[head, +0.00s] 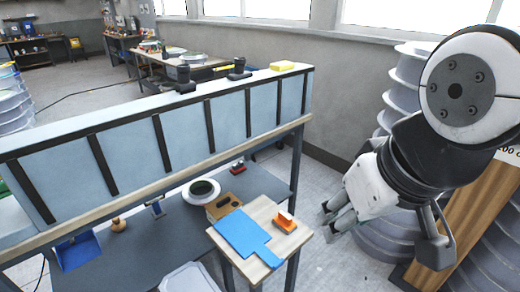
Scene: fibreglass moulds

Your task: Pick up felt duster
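A small orange block-like item (286,221) with a paler top part lies on a small wooden-topped stand (291,241). It may be the felt duster, but it is too small to be sure. My gripper (328,221) is to the right of the stand, apart from the orange item, with its fingers pointing left towards it. The two fingers look spread and nothing shows between them.
A blue flat paddle-shaped piece (242,235) lies left of the orange item. A long light-blue ribbed mould (180,135) stands behind, with a yellow block (282,66) on top. Stacked grey round forms (385,240) stand at the right, near my arm.

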